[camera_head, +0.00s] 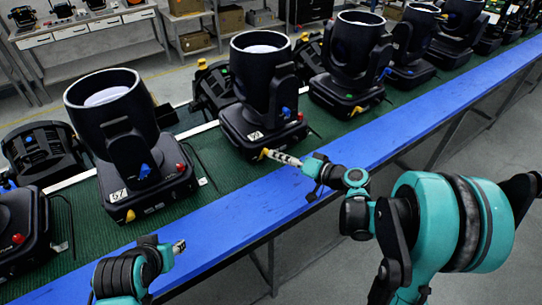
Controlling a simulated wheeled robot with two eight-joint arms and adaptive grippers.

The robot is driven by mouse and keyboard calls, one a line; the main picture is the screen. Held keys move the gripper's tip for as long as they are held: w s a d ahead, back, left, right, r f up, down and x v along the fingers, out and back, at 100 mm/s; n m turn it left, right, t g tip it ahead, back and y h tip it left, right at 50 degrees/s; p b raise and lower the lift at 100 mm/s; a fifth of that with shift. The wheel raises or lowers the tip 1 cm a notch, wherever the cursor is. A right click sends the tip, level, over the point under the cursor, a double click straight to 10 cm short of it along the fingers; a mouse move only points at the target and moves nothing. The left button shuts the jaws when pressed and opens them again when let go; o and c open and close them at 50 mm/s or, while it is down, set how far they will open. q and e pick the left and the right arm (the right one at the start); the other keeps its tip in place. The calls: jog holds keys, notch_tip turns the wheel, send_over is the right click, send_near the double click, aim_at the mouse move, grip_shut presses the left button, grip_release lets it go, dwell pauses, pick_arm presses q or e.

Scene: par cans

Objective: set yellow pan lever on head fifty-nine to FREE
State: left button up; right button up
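Head fifty-nine (258,82) is a black moving-head lamp on a square base, near the middle. Its white label, which seems to read 59, is on the front of the base. Its yellow pan lever (264,153) sticks out low at the base's front corner. My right gripper (272,155) reaches in from the right, its fingertips at the yellow lever, touching or nearly touching it. Whether they grip it is too small to tell, as is the lever's setting. My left gripper (180,247) is at the lower left, over the blue rail, away from the heads.
Head 57 (115,110) stands to the left, with a yellow lever (130,215). More heads line the green belt (205,160) on both sides. A blue rail (240,205) runs along the belt's near edge. Head fifty-nine also has a blue lever (286,112) and a red knob (300,116).

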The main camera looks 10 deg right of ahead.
aim_at(264, 155)
pick_arm(q)
jog(key=shift+f+b, duration=0.35)
jog(key=shift+f, duration=0.1)
pick_arm(e)
jog(key=shift+x, duration=1.9)
grip_shut()
